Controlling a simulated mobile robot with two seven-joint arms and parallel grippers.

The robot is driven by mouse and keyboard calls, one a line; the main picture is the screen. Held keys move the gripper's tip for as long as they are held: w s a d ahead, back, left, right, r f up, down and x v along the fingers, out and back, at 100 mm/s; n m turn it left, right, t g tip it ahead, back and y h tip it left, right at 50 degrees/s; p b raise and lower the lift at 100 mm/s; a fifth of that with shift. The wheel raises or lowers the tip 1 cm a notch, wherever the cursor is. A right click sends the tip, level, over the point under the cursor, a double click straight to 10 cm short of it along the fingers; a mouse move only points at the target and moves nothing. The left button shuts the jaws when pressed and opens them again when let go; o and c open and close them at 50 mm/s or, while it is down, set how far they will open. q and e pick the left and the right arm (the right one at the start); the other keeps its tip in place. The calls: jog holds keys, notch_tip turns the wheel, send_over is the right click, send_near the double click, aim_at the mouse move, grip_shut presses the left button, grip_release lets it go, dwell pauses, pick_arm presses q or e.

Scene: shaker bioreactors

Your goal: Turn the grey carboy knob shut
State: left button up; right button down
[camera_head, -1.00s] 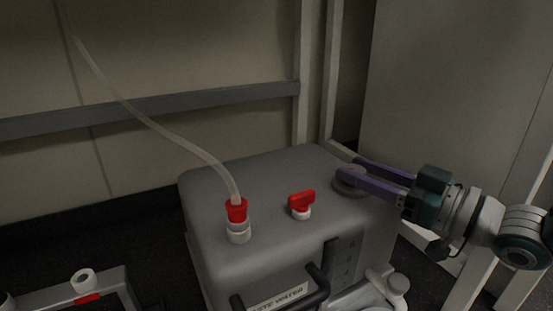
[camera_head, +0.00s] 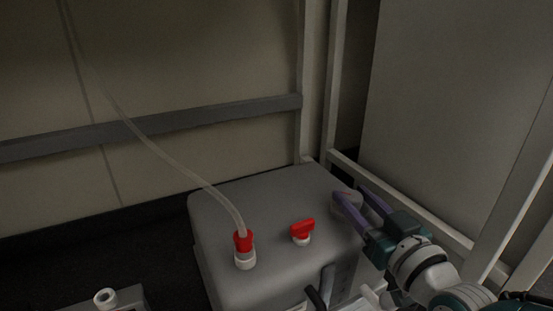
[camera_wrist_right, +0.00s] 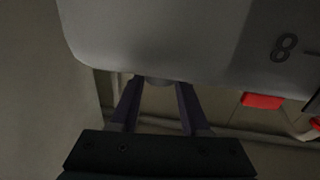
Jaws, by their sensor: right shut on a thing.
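The grey carboy (camera_head: 275,200) stands upright in the head view. Its round grey knob (camera_head: 346,200) sits on top at the right edge. My right gripper (camera_head: 357,200) has its two purple fingers on either side of the knob and is shut on it. In the right wrist view the grey knob (camera_wrist_right: 158,81) shows between the fingertips, partly hidden, under the carboy body (camera_wrist_right: 180,40). My left gripper is out of view.
A red valve (camera_head: 302,231) and a red-collared port (camera_head: 244,250) with a clear tube (camera_head: 170,164) are on the carboy top. White frame posts (camera_head: 335,80) and a pale panel (camera_head: 440,110) stand behind and right. Another container (camera_head: 105,300) is at lower left.

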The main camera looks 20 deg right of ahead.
jog(key=m+h, duration=0.2)
jog(key=h, duration=0.1)
jog(key=shift+a+g, duration=0.25)
jog(key=shift+g, duration=0.05)
jog(key=m+h, duration=0.1)
jog(key=h, duration=0.1)
jog(key=shift+a+f+m+g+h, duration=0.1)
jog(key=shift+f+m+g+h, duration=0.05)
jog(key=shift+m+g+h, duration=0.2)
jog(key=m+g+h+b, duration=0.1)
jog(key=h, duration=0.1)
jog(key=m+g+h+b, duration=0.1)
jog(key=m+h, duration=0.1)
jog(key=shift+w+a, duration=0.15)
jog(key=shift+m+g+h, duration=0.25)
jog(key=shift+g+h, duration=0.1)
jog(key=shift+g, duration=0.1)
jog(key=c, duration=0.8)
grip_release()
jog(key=o, duration=0.4)
